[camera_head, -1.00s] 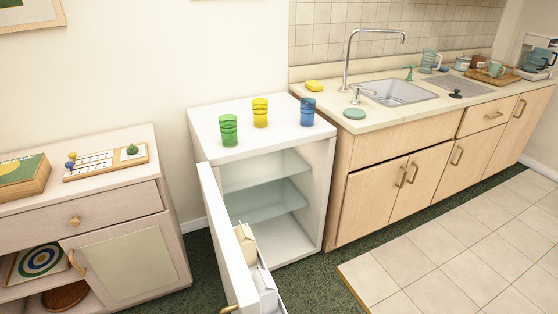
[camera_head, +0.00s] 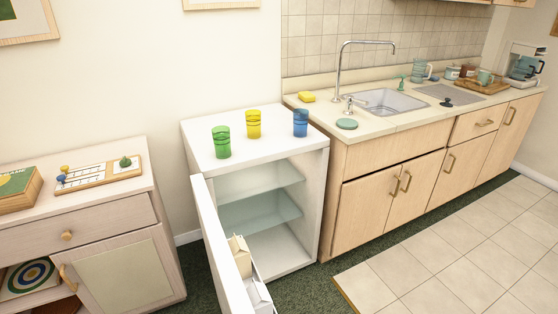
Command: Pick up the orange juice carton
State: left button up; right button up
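A small white fridge (camera_head: 312,200) stands in the middle with its door (camera_head: 217,245) open toward me. Its two glass shelves look empty. In the door's inner rack, a cream carton (camera_head: 240,256) stands at the far end. A whiter carton-like item (camera_head: 256,291) is nearer, cut by the bottom edge. I cannot read either label, so I cannot tell which is the orange juice carton. Neither of my grippers is in view.
Green (camera_head: 222,142), yellow (camera_head: 254,124) and blue (camera_head: 300,123) cups stand on the fridge top. A wooden cabinet (camera_head: 110,225) is at left. The sink counter (camera_head: 375,128) runs along the right. Free tiled floor (camera_head: 450,262) lies at lower right.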

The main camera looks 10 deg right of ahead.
aim_at(242, 253)
jog(key=u, duration=1.05)
jog(key=k+l+u, duration=0.15)
jog(key=l, duration=0.25)
jog(key=k+l+u, duration=0.2)
jog(key=l, duration=0.2)
jog(key=k+l+u, duration=0.15)
jog(key=k+l, duration=0.15)
